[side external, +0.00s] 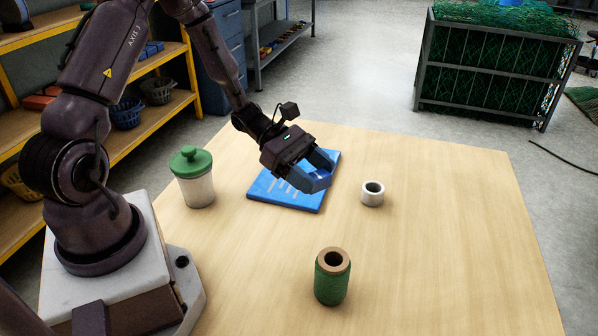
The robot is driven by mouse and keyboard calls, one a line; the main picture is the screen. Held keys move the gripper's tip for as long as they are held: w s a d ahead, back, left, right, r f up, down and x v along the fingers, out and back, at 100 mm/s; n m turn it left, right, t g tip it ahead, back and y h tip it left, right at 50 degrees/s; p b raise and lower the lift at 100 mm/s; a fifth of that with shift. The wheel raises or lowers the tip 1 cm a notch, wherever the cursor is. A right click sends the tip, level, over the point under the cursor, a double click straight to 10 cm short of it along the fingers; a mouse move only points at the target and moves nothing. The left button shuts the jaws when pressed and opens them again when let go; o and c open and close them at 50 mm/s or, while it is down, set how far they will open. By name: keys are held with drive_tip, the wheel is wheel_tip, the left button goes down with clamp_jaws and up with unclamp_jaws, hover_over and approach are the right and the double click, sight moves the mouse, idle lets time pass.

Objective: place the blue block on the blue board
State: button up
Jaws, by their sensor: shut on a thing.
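The blue board (282,204) lies flat on the wooden table, with pale slots or marks across its surface. My gripper (316,180) is over the right part of the board, pointing down and to the right. It is shut on the blue block (318,181), which shows only partly between the fingers. The fingers hide some of the block and some of the board. I cannot tell from this one view whether the block touches the board or hangs just above it.
A green spool (332,276) stands nearer the front. The right side of the table (460,230) is clear.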

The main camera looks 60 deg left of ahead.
drive_tip(key=s+a+r+n+t+y, duration=0.1)
drive_tip(key=s+a+n+t+y, duration=0.25)
drive_tip(key=a, duration=0.35)
drive_tip(key=s+a+n+t+y, duration=0.3)
drive_tip(key=a+n, duration=0.2)
drive_tip(key=a, duration=0.2)
drive_tip(key=w+a+f, duration=0.2)
drive_tip(key=w+f, duration=0.1)
drive_tip(key=w, duration=0.1)
drive_tip(key=w+a+f, duration=0.1)
drive_tip(key=w+f, duration=0.1)
drive_tip(key=w, duration=0.2)
drive_tip(key=w+a+f, duration=0.2)
drive_tip(key=w+f, duration=0.1)
drive_tip(key=w, duration=0.1)
drive_tip(key=shift+a+f, duration=0.3)
drive_tip(key=shift+f, duration=0.05)
drive_tip(key=shift+w+f, duration=0.1)
drive_tip(key=shift+f, duration=0.1)
drive_tip(key=shift+w+a+f, duration=0.1)
drive_tip(key=shift+w+f, duration=0.05)
drive_tip(key=shift+f, duration=0.75)
drive_tip(key=shift+w+a+f, duration=0.1)
drive_tip(key=shift+f, duration=0.8)
drive_tip(key=shift+f, duration=0.1)
drive_tip(key=o, duration=0.9)
